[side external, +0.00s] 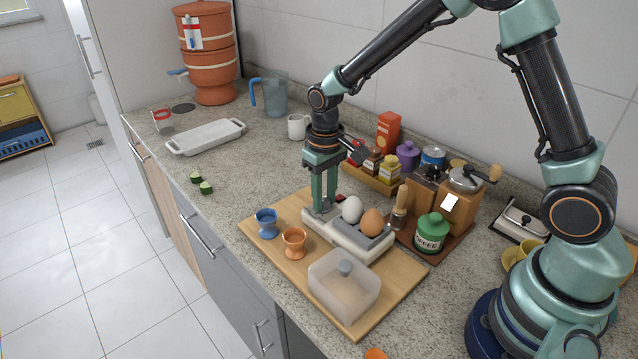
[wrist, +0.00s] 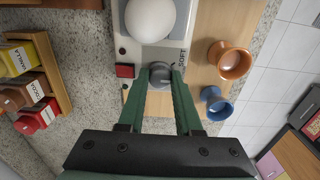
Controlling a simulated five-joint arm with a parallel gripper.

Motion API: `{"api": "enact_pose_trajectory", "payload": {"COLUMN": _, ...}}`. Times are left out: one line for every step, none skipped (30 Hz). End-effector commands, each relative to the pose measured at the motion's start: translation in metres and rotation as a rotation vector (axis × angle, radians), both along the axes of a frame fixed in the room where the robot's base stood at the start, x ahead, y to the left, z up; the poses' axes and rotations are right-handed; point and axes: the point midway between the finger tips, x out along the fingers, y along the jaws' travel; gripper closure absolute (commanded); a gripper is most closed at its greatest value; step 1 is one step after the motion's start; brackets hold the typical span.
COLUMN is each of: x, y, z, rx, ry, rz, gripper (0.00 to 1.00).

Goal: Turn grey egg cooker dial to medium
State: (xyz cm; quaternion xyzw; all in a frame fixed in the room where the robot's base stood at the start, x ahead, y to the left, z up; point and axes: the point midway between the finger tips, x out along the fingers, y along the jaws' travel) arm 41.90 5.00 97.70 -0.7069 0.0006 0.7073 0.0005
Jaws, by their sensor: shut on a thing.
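The egg cooker (side external: 340,235) is a white and grey unit on a wooden board, holding a white egg (side external: 352,210) and a brown egg (side external: 371,221). Its grey dial (wrist: 159,74) shows in the wrist view between my fingertips, near the printed word SOFT. My gripper (side external: 324,208) points down at the cooker's left end in the side view. In the wrist view my gripper (wrist: 160,80) has its green fingers closed on the dial's two sides. A dark red button (wrist: 124,71) sits beside the dial. In the side view the fingers hide the dial.
Blue (side external: 266,222) and orange (side external: 294,241) egg cups stand close to the cooker on the board (side external: 395,297). A translucent lid (side external: 343,285) lies in front. A spice rack (side external: 372,178) and a coffee grinder (side external: 462,195) stand behind. Counter left of the board is mostly clear.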

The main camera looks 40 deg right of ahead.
Motion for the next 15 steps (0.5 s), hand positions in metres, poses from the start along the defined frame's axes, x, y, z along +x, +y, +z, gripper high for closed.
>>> {"api": "enact_pose_trajectory", "payload": {"x": 0.0009, "y": 0.0001, "z": 0.0012, "rx": 0.000, "ry": -0.003, "rz": 0.000, "gripper": 1.00}}
{"api": "enact_pose_trajectory", "payload": {"x": 0.0009, "y": 0.0001, "z": 0.0012, "rx": 0.000, "ry": -0.003, "rz": 0.000, "gripper": 1.00}}
{"api": "enact_pose_trajectory", "payload": {"x": 0.0009, "y": 0.0001, "z": 0.0012, "rx": 0.000, "ry": -0.003, "rz": 0.001, "gripper": 1.00}}
{"api": "enact_pose_trajectory", "payload": {"x": 0.0009, "y": 0.0001, "z": 0.0012, "rx": 0.000, "ry": -0.003, "rz": 0.001, "gripper": 1.00}}
{"api": "enact_pose_trajectory", "payload": {"x": 0.0009, "y": 0.0001, "z": 0.0012, "rx": 0.000, "ry": -0.003, "rz": 0.001, "gripper": 0.63}}
{"api": "enact_pose_trajectory", "payload": {"x": 0.0009, "y": 0.0001, "z": 0.0012, "rx": 0.000, "ry": -0.003, "rz": 0.001, "gripper": 0.48}}
{"api": "enact_pose_trajectory", "payload": {"x": 0.0008, "y": 0.0001, "z": 0.0011, "rx": 0.000, "ry": -0.003, "rz": 0.001, "gripper": 0.36}}
{"api": "enact_pose_trajectory", "payload": {"x": 0.0008, "y": 0.0001, "z": 0.0010, "rx": 0.000, "ry": -0.002, "rz": 0.001, "gripper": 0.36}}
{"api": "enact_pose_trajectory", "payload": {"x": 0.0007, "y": 0.0001, "z": 0.0009, "rx": 0.000, "ry": -0.002, "rz": 0.001, "gripper": 0.36}}
{"api": "enact_pose_trajectory", "payload": {"x": 0.0006, "y": 0.0000, "z": 0.0008, "rx": 0.000, "ry": -0.002, "rz": 0.001, "gripper": 0.36}}
{"api": "enact_pose_trajectory", "payload": {"x": 0.0006, "y": 0.0000, "z": 0.0007, "rx": 0.000, "ry": -0.002, "rz": 0.001, "gripper": 0.36}}
{"api": "enact_pose_trajectory", "payload": {"x": 0.0005, "y": 0.0000, "z": 0.0006, "rx": 0.000, "ry": -0.001, "rz": 0.001, "gripper": 0.36}}
{"api": "enact_pose_trajectory", "payload": {"x": 0.0004, "y": 0.0000, "z": 0.0005, "rx": 0.000, "ry": -0.001, "rz": 0.001, "gripper": 0.36}}
{"api": "enact_pose_trajectory", "payload": {"x": 0.0003, "y": 0.0000, "z": 0.0004, "rx": 0.000, "ry": -0.001, "rz": 0.001, "gripper": 0.36}}
{"api": "enact_pose_trajectory", "payload": {"x": 0.0003, "y": 0.0000, "z": 0.0003, "rx": 0.000, "ry": -0.001, "rz": 0.003, "gripper": 0.36}}
